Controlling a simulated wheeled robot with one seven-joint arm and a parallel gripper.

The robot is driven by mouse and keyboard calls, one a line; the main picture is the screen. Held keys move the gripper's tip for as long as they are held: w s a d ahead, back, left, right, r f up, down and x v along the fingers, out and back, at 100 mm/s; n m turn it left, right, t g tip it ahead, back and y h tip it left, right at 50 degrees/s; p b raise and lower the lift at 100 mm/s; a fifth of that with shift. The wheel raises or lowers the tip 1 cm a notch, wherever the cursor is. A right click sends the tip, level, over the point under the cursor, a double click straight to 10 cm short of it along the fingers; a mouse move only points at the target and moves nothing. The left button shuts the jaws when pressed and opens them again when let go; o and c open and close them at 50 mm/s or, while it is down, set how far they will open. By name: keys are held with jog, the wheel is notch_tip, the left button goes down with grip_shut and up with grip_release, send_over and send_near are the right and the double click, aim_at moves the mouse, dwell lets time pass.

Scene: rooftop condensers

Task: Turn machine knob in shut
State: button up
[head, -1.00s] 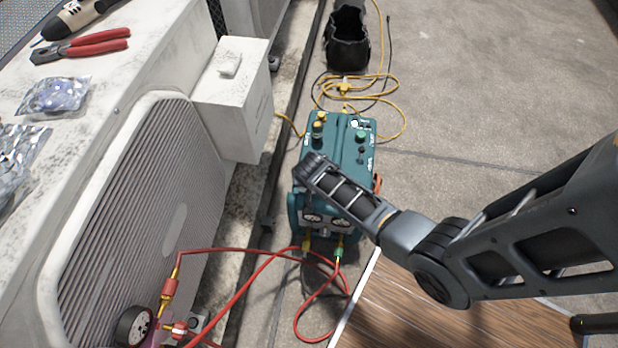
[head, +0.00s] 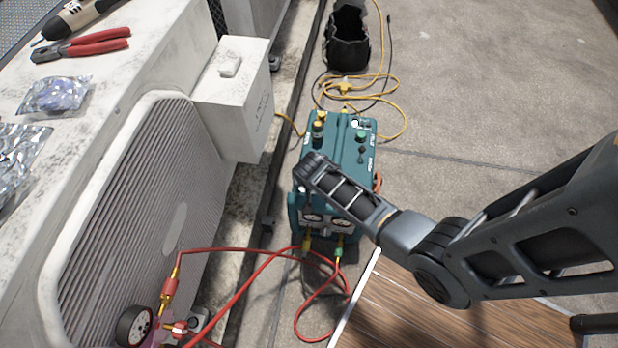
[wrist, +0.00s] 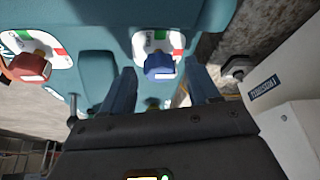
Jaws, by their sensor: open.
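The teal machine (head: 345,150) stands on the ground, with dark and green knobs on top and gauges on its front. My gripper (wrist: 162,74) is at the machine's front side, its two fingers apart. In the wrist view a blue knob (wrist: 160,66) on a white, green and red label lies between the fingertips, with space on both sides. A red knob (wrist: 28,67) on a similar label is at the left. The label writing is too small to read, so I cannot tell which knob is "in". In the head view my wrist hides both knobs.
Red hoses (head: 250,252) run from the machine's front to a gauge (head: 135,326) at lower left. A white condenser unit (head: 150,190) with a box (head: 232,95) stands close on the left. A yellow cord (head: 385,80) and black bag (head: 347,40) lie behind. Open ground is at right.

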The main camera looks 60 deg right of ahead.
jog(key=p+v, duration=0.2)
jog(key=v, duration=0.5)
jog(key=shift+a+r+p, duration=0.2)
jog(key=shift+r+p, duration=0.1)
jog(key=shift+s, duration=0.1)
